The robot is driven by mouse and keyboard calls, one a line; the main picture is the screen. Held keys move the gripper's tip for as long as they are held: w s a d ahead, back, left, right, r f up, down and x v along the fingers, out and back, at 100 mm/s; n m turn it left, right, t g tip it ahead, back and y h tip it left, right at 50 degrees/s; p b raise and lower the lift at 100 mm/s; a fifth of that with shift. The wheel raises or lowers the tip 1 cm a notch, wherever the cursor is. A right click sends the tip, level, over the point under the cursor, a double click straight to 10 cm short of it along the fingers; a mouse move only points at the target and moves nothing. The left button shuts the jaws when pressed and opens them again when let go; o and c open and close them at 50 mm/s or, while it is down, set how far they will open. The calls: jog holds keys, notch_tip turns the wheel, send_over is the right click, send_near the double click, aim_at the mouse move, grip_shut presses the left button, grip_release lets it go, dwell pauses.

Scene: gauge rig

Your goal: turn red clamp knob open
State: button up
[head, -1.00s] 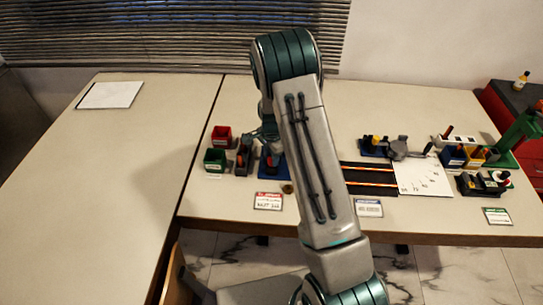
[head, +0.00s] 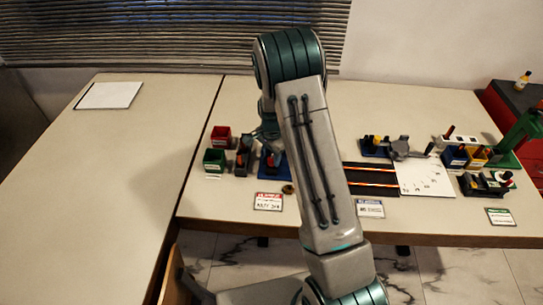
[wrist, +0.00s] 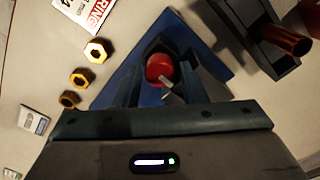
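The red clamp knob (wrist: 159,68) shows in the wrist view, round, with a small pale bar at its lower edge. It sits in a dark mount on a blue base plate (wrist: 212,50). My gripper (wrist: 162,78) is over the plate, open, with one finger on each side of the knob and gaps between.
Several brass nuts (wrist: 97,50) lie left of the base. A dark holder with a brown-red cylinder (wrist: 285,39) stands close on the right. Red (head: 221,136) and green (head: 214,160) bins stand left of the clamp in the head view. The left table part is mostly clear.

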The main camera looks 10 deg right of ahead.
aim_at(272, 158)
notch_tip(272, 158, up, 14)
jog(key=b, duration=0.2)
jog(key=shift+f, duration=0.2)
dwell(0.3)
jog(key=s+r+n+t, duration=0.2)
jog(key=s+r+n, duration=0.4)
jog(key=s+r, duration=0.7)
jog(key=s+f+n+t, duration=0.1)
jog(key=s+n, duration=0.5)
jog(key=s, duration=0.9)
jog(key=shift+s+n, duration=0.3)
jog(key=shift+s, duration=0.1)
